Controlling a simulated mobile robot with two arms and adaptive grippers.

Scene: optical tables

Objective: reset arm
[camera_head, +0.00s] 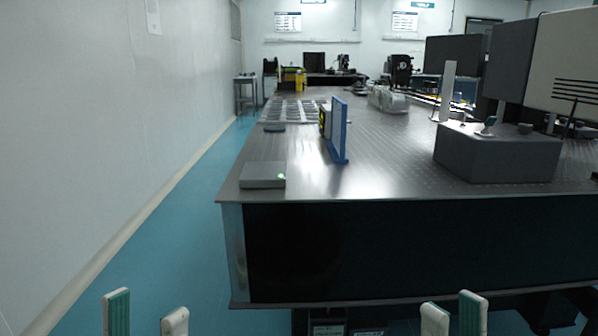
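My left gripper (146,318) shows at the bottom left edge of the head view. Its two pale fingertips stand apart with a gap between them, and one has a green pad. My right gripper (453,319) shows at the bottom edge, right of centre, with its two fingertips also apart. Nothing shows between the fingers of either gripper. Both are low in the view, in front of the near side of the optical table (390,187). The rest of both arms is out of view.
Monitors (457,57) stand at the right. A blue floor aisle (190,215) runs along the left wall.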

